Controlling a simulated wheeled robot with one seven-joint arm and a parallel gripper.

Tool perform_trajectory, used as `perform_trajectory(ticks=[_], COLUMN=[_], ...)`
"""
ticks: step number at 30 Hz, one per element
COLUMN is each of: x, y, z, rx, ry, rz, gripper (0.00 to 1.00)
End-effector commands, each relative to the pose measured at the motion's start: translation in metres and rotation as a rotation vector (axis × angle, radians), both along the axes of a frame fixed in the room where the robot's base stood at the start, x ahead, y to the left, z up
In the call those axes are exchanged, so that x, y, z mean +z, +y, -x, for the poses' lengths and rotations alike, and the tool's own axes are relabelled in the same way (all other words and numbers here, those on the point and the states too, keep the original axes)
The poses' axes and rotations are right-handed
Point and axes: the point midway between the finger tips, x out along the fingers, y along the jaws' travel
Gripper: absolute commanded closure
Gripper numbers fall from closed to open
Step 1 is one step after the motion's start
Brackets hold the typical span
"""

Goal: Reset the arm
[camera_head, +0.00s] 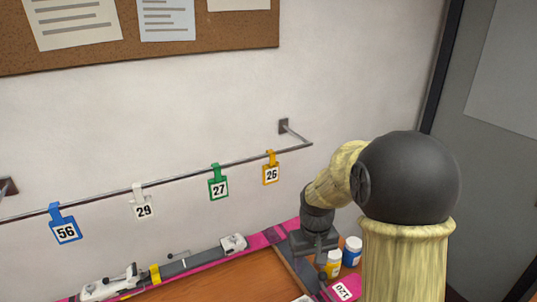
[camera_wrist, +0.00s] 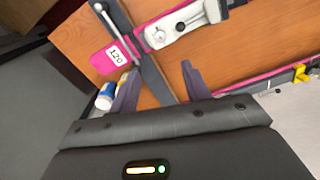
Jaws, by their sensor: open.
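My gripper (camera_head: 312,262) hangs from my arm above the right part of the wooden bench (camera_head: 215,280), near the wall. In the wrist view its two dark fingers stand apart with nothing between them (camera_wrist: 158,78). Beyond the fingers the wrist view shows the bench top (camera_wrist: 215,65) and a dark grey bar crossing it. My arm hides part of the bench's right side in the head view.
A yellow jar (camera_head: 334,264) and a blue-and-white jar (camera_head: 352,251) stand close to my gripper. A pink-edged ski with bindings (camera_head: 185,265) lies along the wall. A rail (camera_head: 180,178) with numbered tags runs above.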

Motion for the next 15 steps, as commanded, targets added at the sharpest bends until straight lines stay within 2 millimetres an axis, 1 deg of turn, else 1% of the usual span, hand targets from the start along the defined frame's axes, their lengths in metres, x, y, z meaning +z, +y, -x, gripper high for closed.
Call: perform_trajectory(ticks=[2, 5, 9, 12, 15], x=[0.002, 0.006, 0.008, 0.008, 0.007], y=[0.0, 0.0, -0.001, -0.002, -0.002], z=[0.009, 0.029, 0.068, 0.093, 0.109], rx=[-0.009, -0.033, -0.082, -0.114, -0.134], ry=[-0.017, -0.058, -0.132, -0.182, -0.213], rz=[0.0, 0.0, -0.005, -0.011, -0.015], gripper=[0.53, 0.53, 0.53, 0.53, 0.53])
